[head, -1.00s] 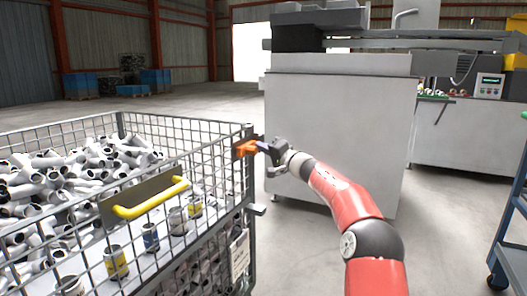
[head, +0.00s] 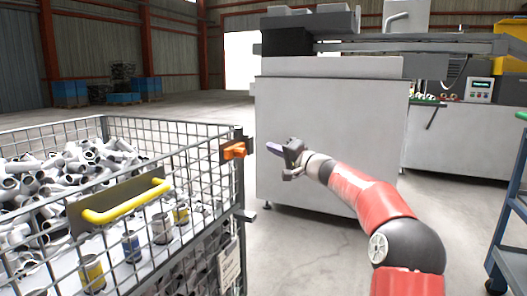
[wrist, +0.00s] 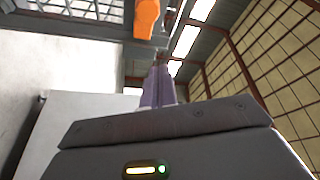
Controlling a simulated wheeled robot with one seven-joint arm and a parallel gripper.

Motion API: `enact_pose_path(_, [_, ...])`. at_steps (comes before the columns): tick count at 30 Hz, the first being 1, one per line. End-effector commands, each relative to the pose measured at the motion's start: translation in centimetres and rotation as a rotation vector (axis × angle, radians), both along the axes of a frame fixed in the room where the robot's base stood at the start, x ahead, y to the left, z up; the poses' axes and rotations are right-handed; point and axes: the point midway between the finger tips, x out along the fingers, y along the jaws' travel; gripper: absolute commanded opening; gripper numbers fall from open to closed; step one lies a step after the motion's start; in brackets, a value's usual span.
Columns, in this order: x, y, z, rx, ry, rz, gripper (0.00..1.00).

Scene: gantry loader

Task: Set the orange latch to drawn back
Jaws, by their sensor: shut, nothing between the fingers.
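The orange latch (head: 234,150) sits on a dark plate at the right corner post of the wire cage, near its top rim. It also shows at the top of the wrist view (wrist: 146,18). My gripper (head: 269,147) is to the right of the latch, with a visible gap between them. Its purple-grey fingers are together and empty, and they also show in the wrist view (wrist: 158,88).
The wire cage (head: 190,124) holds many white pipe fittings and several cans. A yellow handle (head: 128,203) is on its near side. A large grey machine (head: 330,130) stands behind my arm. A blue cart (head: 510,220) is at the right edge. Open floor lies between.

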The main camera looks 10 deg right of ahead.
Motion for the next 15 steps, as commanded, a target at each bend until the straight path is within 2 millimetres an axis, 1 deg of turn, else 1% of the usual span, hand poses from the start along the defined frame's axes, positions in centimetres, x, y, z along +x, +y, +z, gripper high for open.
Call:
enact_pose_path(1, [-0.6,-0.5,-0.3,-0.001,0.0,-0.001,0.0])
enact_pose_path(3, [-1.2,-1.0,-0.4,-0.001,0.0,-0.001,0.0])
enact_pose_path(6, [-1.8,-1.3,-0.4,-0.001,0.0,0.001,0.0])
enact_pose_path(15, [-2.0,-1.4,-0.3,-0.001,-0.001,0.001,0.0])
